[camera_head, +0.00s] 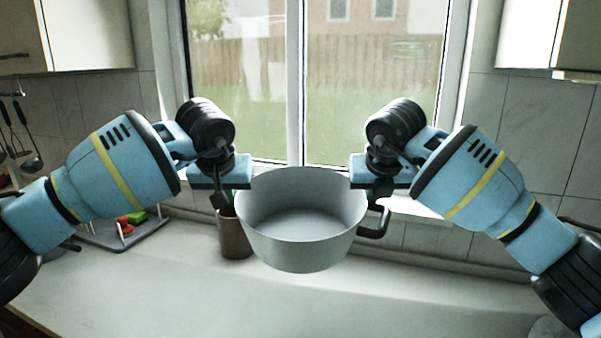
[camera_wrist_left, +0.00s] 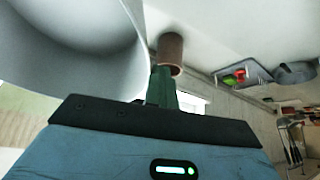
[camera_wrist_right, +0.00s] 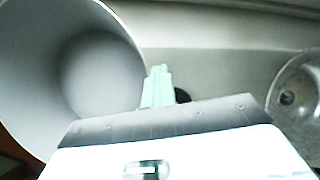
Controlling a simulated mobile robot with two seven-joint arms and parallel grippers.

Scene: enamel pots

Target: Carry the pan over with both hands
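The pan (camera_head: 300,250) is a wide, light grey, empty pot, upright and held up in front of the window above the counter. My left gripper (camera_head: 224,196) is shut at its left side, where the handle is hidden. My right gripper (camera_head: 382,194) is shut on its right side, where a dark looped handle (camera_head: 379,226) shows below the fingers. The pan's wall also fills the upper left of the left wrist view (camera_wrist_left: 110,70), beside the green fingers (camera_wrist_left: 162,88). It shows at the left of the right wrist view (camera_wrist_right: 95,70), beside the pale fingers (camera_wrist_right: 157,88).
A brown cup (camera_head: 234,240) stands on the counter (camera_head: 180,290), partly behind the pan. A grey tray (camera_head: 150,228) with red and green items lies at the left. A round, glassy thing (camera_wrist_right: 295,95) shows in the right wrist view. The counter's front middle looks clear.

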